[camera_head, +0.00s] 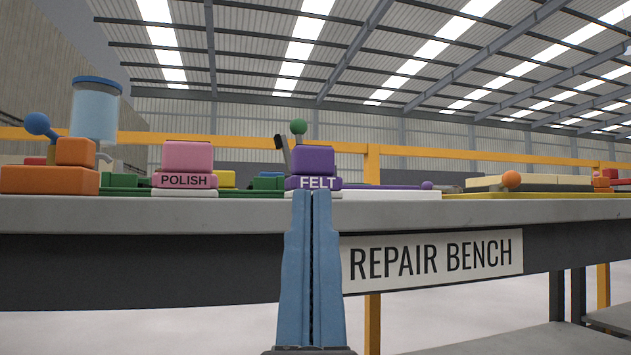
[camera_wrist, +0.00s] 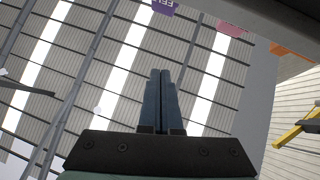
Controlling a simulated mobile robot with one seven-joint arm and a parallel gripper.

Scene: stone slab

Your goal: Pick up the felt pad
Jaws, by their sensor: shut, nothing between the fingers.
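The felt pad (camera_head: 313,160) is a purple block on a wider purple base with the word FELT on its front. It sits near the front edge of the grey slab, in the middle of the head view. A corner of it shows at the top of the wrist view (camera_wrist: 165,6). My gripper (camera_head: 312,195) has blue fingers pointing up, pressed together and empty. In the head view the fingertips overlap the slab's front edge and the bottom of the pad. The wrist view shows the shut fingers (camera_wrist: 160,75) against the roof.
The slab (camera_head: 450,209) has a sign reading REPAIR BENCH (camera_head: 432,259). A pink POLISH block (camera_head: 186,164) stands left of the pad, with an orange block (camera_head: 50,180) and a blue jar (camera_head: 95,112) further left. An orange ball (camera_head: 511,179) is at right. Air before the bench is free.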

